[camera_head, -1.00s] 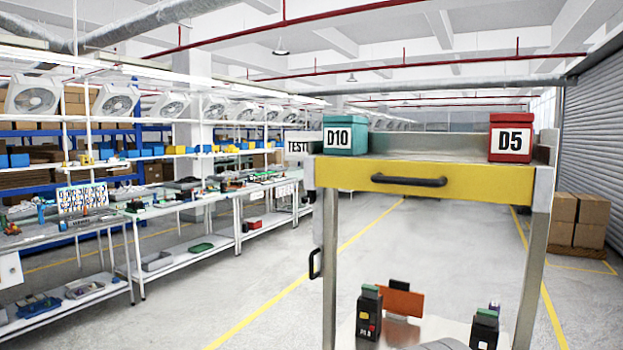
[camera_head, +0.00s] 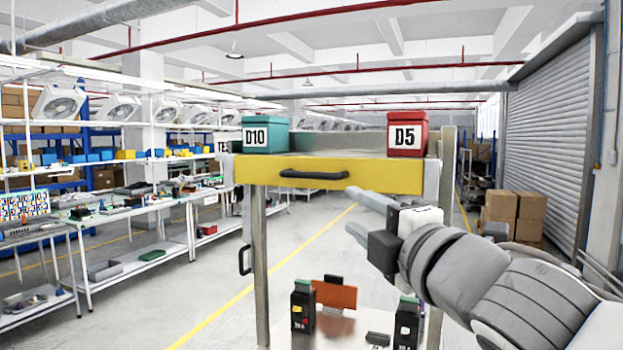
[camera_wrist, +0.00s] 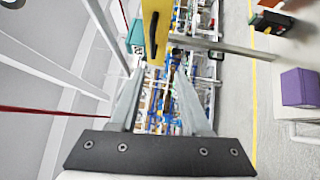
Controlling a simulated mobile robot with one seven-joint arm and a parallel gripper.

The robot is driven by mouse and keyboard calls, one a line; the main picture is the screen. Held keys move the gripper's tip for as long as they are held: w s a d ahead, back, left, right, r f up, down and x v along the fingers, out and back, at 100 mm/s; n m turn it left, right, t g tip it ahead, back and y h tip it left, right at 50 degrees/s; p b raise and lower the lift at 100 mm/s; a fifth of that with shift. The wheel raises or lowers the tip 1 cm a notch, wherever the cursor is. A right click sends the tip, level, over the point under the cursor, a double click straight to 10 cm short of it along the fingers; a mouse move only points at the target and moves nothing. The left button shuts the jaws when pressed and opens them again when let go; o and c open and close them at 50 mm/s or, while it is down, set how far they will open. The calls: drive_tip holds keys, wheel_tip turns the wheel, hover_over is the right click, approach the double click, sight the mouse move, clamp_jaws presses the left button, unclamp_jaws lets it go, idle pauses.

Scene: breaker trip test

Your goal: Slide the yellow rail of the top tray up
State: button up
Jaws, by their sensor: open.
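The top tray's yellow rail (camera_head: 385,175) runs across the front of the trolley's upper level, with a black handle (camera_head: 313,174) at its middle. In the wrist view the yellow rail (camera_wrist: 156,30) shows beyond the fingers, with its dark handle (camera_wrist: 153,35). My gripper (camera_head: 362,212) is open and empty, below and in front of the rail's right half. In the wrist view my gripper (camera_wrist: 163,78) has its two fingers apart, with nothing between them in contact.
A teal D10 bin (camera_head: 268,135) and a red D5 bin (camera_head: 408,135) stand on the top tray. Black breakers (camera_head: 303,308) and an orange piece (camera_head: 333,295) sit on the lower shelf (camera_head: 350,335). Workbenches (camera_head: 140,210) stand to the left. Cartons (camera_head: 515,205) stand at the right.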

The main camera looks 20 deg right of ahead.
sight(311, 177)
drive_tip(key=shift+n, duration=0.6)
drive_tip(key=w+r, duration=0.1)
drive_tip(key=w, duration=0.4)
drive_tip(key=w+r, duration=0.1)
drive_tip(key=w, duration=0.5)
drive_tip(key=w+r, duration=0.1)
drive_tip(key=w, duration=0.5)
drive_tip(key=shift+r, duration=0.1)
clamp_jaws()
idle(0.9)
